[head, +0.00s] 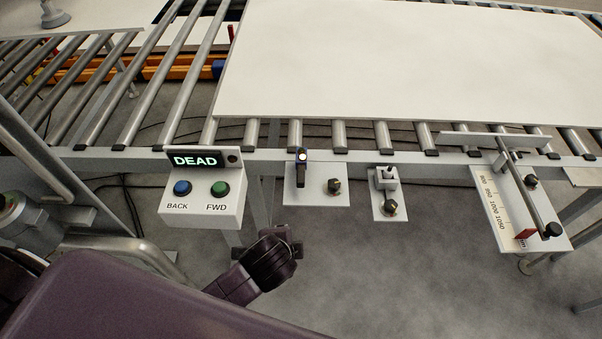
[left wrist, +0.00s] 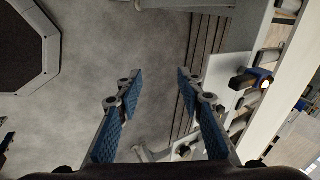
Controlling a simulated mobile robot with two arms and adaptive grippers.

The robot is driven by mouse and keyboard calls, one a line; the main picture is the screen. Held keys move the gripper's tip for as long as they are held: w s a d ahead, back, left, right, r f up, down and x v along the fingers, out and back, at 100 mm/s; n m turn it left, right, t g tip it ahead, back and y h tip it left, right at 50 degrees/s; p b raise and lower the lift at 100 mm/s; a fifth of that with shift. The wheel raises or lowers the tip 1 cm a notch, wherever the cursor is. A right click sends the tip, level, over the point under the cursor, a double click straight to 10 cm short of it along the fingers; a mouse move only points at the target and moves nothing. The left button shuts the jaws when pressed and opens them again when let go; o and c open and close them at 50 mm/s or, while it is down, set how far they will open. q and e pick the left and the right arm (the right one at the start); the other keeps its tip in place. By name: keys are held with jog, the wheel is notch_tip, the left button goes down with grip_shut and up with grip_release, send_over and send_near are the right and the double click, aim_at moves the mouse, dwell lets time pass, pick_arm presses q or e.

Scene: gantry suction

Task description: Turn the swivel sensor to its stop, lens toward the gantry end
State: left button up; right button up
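The swivel sensor (head: 300,169) is a small dark body with a blue part and a bright round light at its top. It sits on a white plate (head: 317,195) on the conveyor's near rail. In the left wrist view the sensor (left wrist: 243,80) is at the right, with its glowing spot facing right. I cannot tell which way its lens points. My left gripper (head: 280,252) is below and left of the sensor, apart from it. In the left wrist view its blue-padded fingers (left wrist: 158,90) are spread, with nothing between them. My right gripper is out of view.
A control box (head: 201,198) with a DEAD display and BACK and FWD buttons is left of the sensor. A knobbed bracket (head: 388,192) and a scale plate (head: 515,215) are to the right. A large white panel (head: 420,60) lies on the rollers. Floor below the plates is clear.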

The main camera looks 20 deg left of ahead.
pick_arm(q)
jog(key=w+d+r+m+t+y, duration=0.15)
jog(key=w+m+t, duration=0.25)
jog(key=w+m, duration=0.55)
jog(key=m+t, duration=0.3)
jog(key=m, duration=0.6)
send_near(301, 176)
jog(key=d+x, duration=0.1)
jog(key=x, duration=0.2)
jog(key=shift+w+a+f+m+y, duration=0.15)
jog(key=shift+w+a+m+y, duration=0.05)
jog(key=shift+a+m+y, duration=0.2)
jog(key=x, duration=0.7)
jog(key=shift+w+f+p, duration=0.1)
jog(key=shift+w+p, duration=0.05)
jog(key=shift+p, duration=0.2)
grip_shut()
